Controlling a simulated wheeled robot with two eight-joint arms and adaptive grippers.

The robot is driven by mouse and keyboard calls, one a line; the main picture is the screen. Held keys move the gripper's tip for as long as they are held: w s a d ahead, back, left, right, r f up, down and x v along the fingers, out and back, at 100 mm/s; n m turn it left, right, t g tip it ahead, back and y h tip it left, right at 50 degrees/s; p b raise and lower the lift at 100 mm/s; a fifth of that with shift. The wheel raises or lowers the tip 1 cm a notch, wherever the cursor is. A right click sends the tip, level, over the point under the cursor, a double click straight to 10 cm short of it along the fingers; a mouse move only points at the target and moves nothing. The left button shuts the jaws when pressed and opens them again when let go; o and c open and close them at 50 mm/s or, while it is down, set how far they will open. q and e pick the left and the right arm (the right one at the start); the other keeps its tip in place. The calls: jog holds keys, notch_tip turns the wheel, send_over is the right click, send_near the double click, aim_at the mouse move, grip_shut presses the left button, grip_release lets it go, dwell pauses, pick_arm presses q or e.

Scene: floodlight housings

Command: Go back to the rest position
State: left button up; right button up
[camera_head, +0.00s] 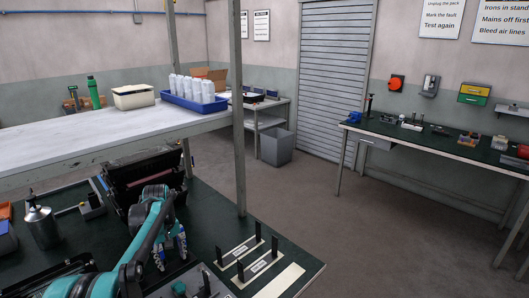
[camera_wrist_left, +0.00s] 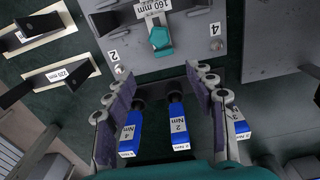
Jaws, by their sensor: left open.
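My left gripper (camera_wrist_left: 163,78) is open, its two fingers spread with purple-grey pads facing each other. In the left wrist view a blue tool labelled 4 Nm (camera_wrist_left: 130,137) and another labelled 2 Nm (camera_wrist_left: 179,130) show between the fingers, with no visible grip on either. A third blue tool (camera_wrist_left: 239,124) is beyond the right finger. In the head view my left arm (camera_head: 150,225) comes in from the lower left over the dark green bench, beside blue items (camera_head: 182,245). My right gripper is not in view.
Black-posted holders with white labels (camera_head: 238,250) stand on the bench right of my arm. A dark open bin (camera_head: 145,178) is behind it. A grey upright post (camera_head: 238,120) rises at the bench's back edge. Open floor (camera_head: 350,225) is right.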

pick_arm(q)
jog(key=s+d+r+m+t, duration=0.2)
jog(key=s+d+r+m, duration=0.1)
jog(key=s+d+r, duration=0.35)
jog(key=s+d+f+m+t, duration=0.2)
jog(key=s+d, duration=0.4)
jog(key=s, duration=0.4)
jog(key=s+d+f+m+t, duration=0.1)
jog(key=s+d+m, duration=0.3)
jog(key=s, duration=0.6)
jog(key=shift+d+f+t, duration=0.4)
jog(key=shift+d+t, duration=0.5)
jog(key=shift+d, duration=0.1)
jog(key=shift+c, duration=0.4)
